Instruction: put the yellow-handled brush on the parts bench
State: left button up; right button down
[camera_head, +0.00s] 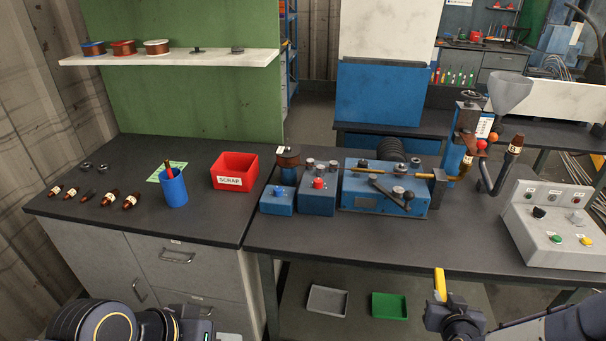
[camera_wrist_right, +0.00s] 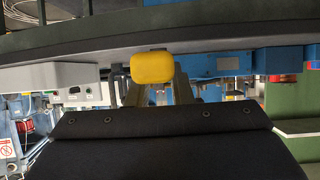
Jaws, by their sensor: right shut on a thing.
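My right gripper (camera_head: 444,303) is shut on the yellow-handled brush (camera_head: 440,284), low in front of the machine bench's front edge. The yellow handle points up; the bristles are hidden. In the right wrist view the rounded end of the yellow handle (camera_wrist_right: 153,67) shows between the fingers, with a bench edge beyond it. The left dark bench (camera_head: 215,226), with drawers below, holds small parts and looks like the parts bench; no label confirms this. My left arm shows at the bottom left, but its fingertips are not visible.
The adjoining bench (camera_head: 350,238) carries a blue winding machine (camera_head: 372,190) and a control box (camera_head: 548,230). Grey and green trays (camera_head: 389,306) sit below.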

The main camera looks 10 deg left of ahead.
aim_at(199, 194)
jog(key=j+u, duration=0.1)
jog(key=u, duration=0.3)
jog(key=j+u, duration=0.1)
jog(key=u, duration=0.3)
jog(key=j+u, duration=0.1)
jog(key=u, duration=0.3)
